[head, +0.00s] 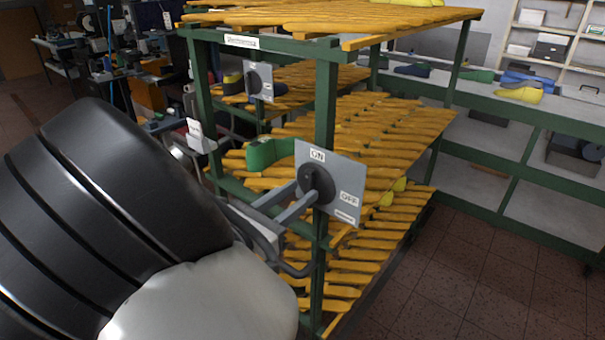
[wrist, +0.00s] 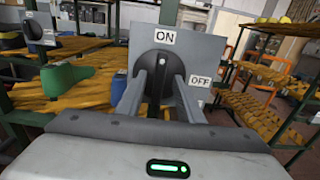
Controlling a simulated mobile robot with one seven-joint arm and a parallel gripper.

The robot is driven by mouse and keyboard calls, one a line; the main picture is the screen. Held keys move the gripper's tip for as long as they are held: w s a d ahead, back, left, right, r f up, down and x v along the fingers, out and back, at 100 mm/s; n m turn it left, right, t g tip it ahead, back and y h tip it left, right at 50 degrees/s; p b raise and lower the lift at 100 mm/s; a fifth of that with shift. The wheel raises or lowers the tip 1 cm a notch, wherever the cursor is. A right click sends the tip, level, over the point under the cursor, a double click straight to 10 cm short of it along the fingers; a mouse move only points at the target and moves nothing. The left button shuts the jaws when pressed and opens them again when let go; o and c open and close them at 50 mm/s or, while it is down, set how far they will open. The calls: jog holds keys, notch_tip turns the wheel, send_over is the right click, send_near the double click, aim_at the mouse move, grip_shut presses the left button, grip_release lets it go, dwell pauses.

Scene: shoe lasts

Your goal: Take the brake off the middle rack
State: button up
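A grey brake plate (head: 346,178) is fixed to a green post of the rack with yellow slatted shelves. It has a round black knob (head: 316,184), with ON above it and OFF to its right. It also shows in the wrist view, where the knob (wrist: 158,66) has its ridge upright, toward ON. A small lower label is unreadable. My gripper (head: 307,193) is at the knob, its two grey fingers apart, one on each side of the ridge. In the wrist view, the fingers (wrist: 160,82) hide part of the knob. I cannot tell whether they touch it.
A second plate with a black knob (head: 253,82) is on a post behind, and a smaller plate (head: 200,138) is further left. A green shoe last (head: 268,153) lies on the shelf near the post. Open tiled floor (head: 470,280) lies to the right.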

jog(key=shift+x, duration=0.9)
jog(key=shift+c, duration=0.6)
grip_shut()
